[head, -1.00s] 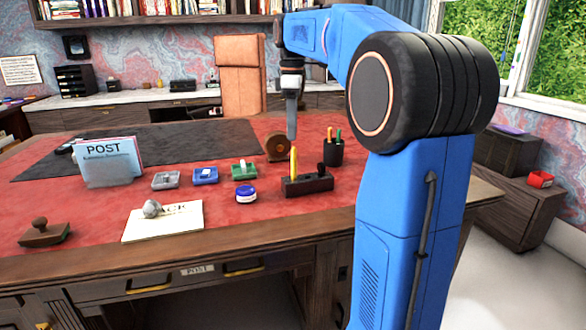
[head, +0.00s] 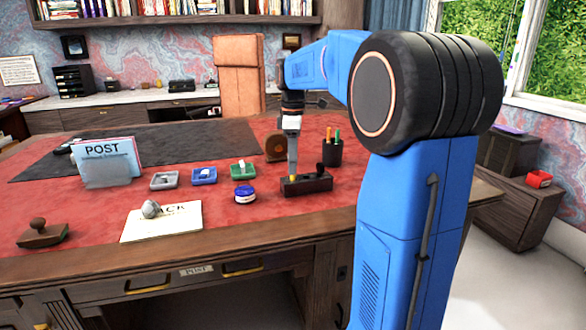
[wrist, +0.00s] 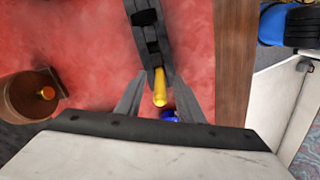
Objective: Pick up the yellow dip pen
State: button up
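The yellow dip pen (wrist: 160,88) stands in a dark pen holder (wrist: 150,40) on the red desk top. In the wrist view it lies between the two fingers of my gripper (wrist: 159,92), with a visible gap on each side. In the head view my gripper (head: 292,168) points down over the left part of the holder (head: 312,184). Only a small yellow bit of the pen (head: 292,178) shows there; the gripper hides the rest. The gripper is open around the pen.
A blue ink jar (head: 245,195) stands left of the holder. A round brown object (head: 275,147) is behind it, and a black pencil cup (head: 332,152) is behind to the right. A green tray (head: 243,170) is behind to the left. The wooden desk edge (wrist: 235,60) is nearby.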

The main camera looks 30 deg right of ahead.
grip_shut()
notch_tip(320, 180, up, 10)
dwell(0.8)
